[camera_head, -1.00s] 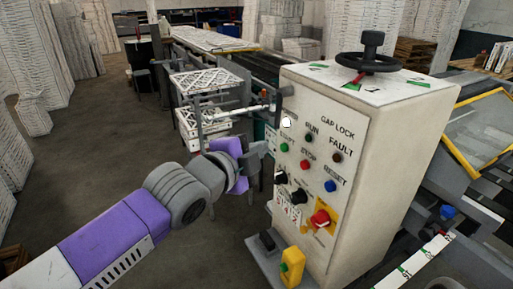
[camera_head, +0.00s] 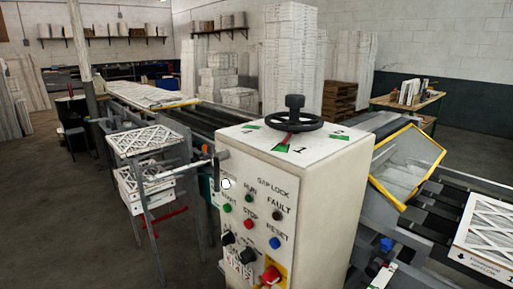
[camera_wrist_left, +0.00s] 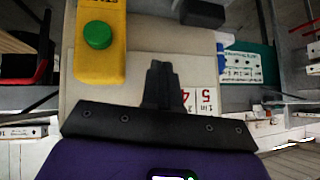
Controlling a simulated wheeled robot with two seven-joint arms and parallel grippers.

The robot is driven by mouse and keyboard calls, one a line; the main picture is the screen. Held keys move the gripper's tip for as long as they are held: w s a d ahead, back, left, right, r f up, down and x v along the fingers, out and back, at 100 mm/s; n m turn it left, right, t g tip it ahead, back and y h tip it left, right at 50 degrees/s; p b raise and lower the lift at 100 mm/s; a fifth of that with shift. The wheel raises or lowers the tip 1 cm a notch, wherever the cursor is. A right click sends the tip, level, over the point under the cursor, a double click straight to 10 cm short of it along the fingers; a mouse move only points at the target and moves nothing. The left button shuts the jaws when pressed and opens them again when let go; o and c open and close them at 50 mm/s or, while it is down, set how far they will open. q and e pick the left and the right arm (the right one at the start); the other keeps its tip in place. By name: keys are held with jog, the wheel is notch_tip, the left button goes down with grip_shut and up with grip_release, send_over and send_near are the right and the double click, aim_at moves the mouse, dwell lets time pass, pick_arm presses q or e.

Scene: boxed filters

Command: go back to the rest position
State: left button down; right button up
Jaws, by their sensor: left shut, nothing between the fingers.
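My left gripper (camera_wrist_left: 161,88) shows in the left wrist view, its dark fingers together and empty. It is in front of the pale face of the control cabinet; I cannot tell how far off. Beside it are a yellow button box (camera_wrist_left: 98,45) with a green button (camera_wrist_left: 97,35), a black part (camera_wrist_left: 200,13) and a numbered label (camera_wrist_left: 203,100). In the head view, the white control cabinet (camera_head: 322,190) stands in the foreground with a black handwheel (camera_head: 293,122) on top. Neither of my arms shows there. My right gripper is not in view.
Left of the cabinet is a stand with white lattice filters (camera_head: 147,139). A conveyor (camera_head: 205,122) runs behind it. At the right are a yellow-framed guard (camera_head: 408,165) and a boxed filter (camera_head: 487,235). The floor (camera_head: 65,215) at the left is clear.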

pick_arm(q)
jog(key=s+f+n+g+p, duration=0.3)
jog(key=s+f+n+g, duration=0.4)
jog(key=s+f, duration=1.6)
jog(key=n, duration=0.4)
jog(key=shift+s+a+f+n, duration=0.2)
jog(key=shift+s+f+n, duration=0.1)
jog(key=shift+f, duration=0.1)
